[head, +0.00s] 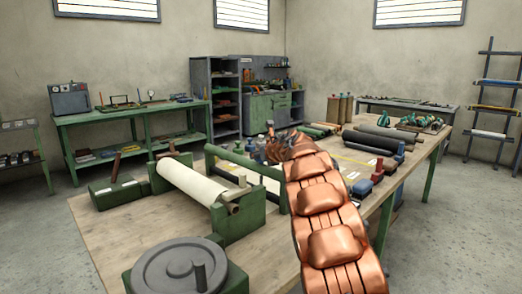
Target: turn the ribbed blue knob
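My copper-coloured arm reaches forward from the lower right over the wooden bench. My gripper (275,148) is at its far end, small and partly hidden by the arm, so I cannot tell whether it is open or shut. A dark blue part (362,187) sits on the bench just right of the arm, with a small reddish part (378,172) beside it. I cannot make out ribs on any blue part, so I cannot tell which is the knob. My gripper appears apart from these blue parts.
The bench (130,225) carries a green stand with a cream roll (192,180), a grey handwheel (180,268) at the front, and several rolls at the right. A green frame (245,163) stands left of my arm. Bare wood lies between the handwheel and my arm.

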